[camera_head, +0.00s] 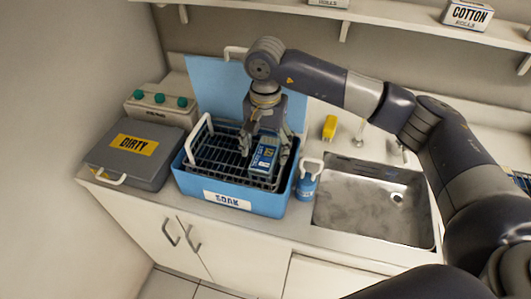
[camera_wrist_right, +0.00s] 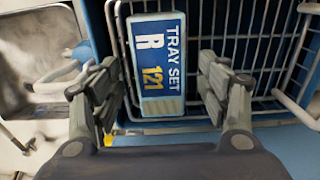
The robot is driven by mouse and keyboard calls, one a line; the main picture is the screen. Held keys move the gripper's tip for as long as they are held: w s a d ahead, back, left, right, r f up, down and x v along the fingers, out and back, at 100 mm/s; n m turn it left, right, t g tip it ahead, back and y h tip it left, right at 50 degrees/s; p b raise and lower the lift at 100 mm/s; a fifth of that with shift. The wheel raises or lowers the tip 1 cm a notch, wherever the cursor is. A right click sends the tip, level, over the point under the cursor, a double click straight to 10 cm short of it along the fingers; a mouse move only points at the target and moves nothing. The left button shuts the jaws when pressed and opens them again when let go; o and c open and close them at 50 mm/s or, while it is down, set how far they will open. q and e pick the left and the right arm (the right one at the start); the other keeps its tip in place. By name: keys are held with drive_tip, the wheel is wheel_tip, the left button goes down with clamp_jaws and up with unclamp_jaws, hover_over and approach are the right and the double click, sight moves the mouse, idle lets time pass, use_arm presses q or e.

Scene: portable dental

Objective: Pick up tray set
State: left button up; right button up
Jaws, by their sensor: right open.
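The tray set (camera_head: 264,158) is a blue and grey box standing in the black wire rack (camera_head: 215,152) inside the blue SOAK tub (camera_head: 245,203). In the right wrist view its label reads "TRAY SET R 121" on the tray set (camera_wrist_right: 158,62). My right gripper (camera_head: 265,150) points down over it. In the wrist view the fingers of my right gripper (camera_wrist_right: 168,95) are open, one on each side of the tray set, with gaps visible. The left gripper is not in view.
A grey DIRTY box (camera_head: 115,165) sits left of the tub. A blue jug (camera_head: 307,182) stands between the tub and the metal sink (camera_head: 370,205). The tub's blue lid (camera_head: 215,85) stands upright behind. A shelf (camera_head: 400,22) runs above.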

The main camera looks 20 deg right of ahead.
drive_tip(key=shift+f, duration=0.5)
drive_tip(key=c, duration=1.3)
